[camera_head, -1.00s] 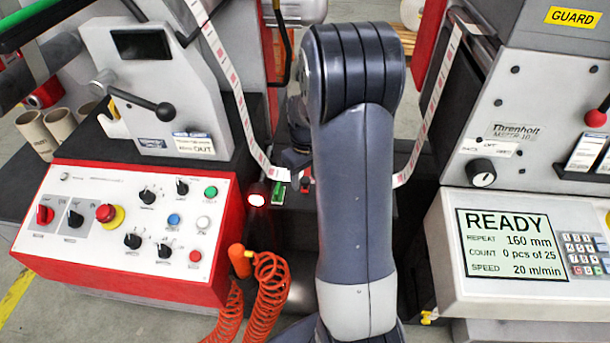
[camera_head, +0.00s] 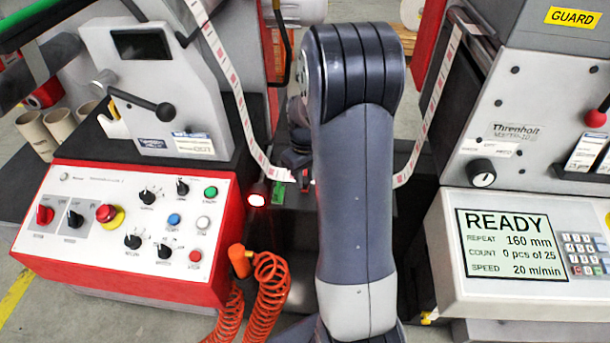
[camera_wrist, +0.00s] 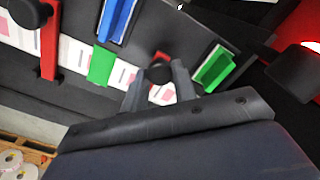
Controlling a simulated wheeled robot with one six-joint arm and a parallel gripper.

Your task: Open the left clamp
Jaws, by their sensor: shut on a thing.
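In the wrist view my gripper (camera_wrist: 160,80) has its two grey fingers on either side of the black knob (camera_wrist: 158,72) of the left clamp. It is shut on that knob. A little of the clamp's red part (camera_wrist: 161,56) shows behind the knob; the rest is hidden, so the lever's angle is hard to tell. The clamp is at the printed label strip (camera_wrist: 118,74), between two green blocks. In the head view my arm hides most of this spot. Only a small red part (camera_head: 304,182) and a green block (camera_head: 279,194) show beside it.
Another red clamp (camera_wrist: 49,55) with a black knob crosses the strip at the left of the wrist view. Green blocks (camera_wrist: 101,66) (camera_wrist: 213,70) and a blue holder (camera_wrist: 116,20) stand close to my fingers. A lit red lamp (camera_head: 257,197) is left of the work spot.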

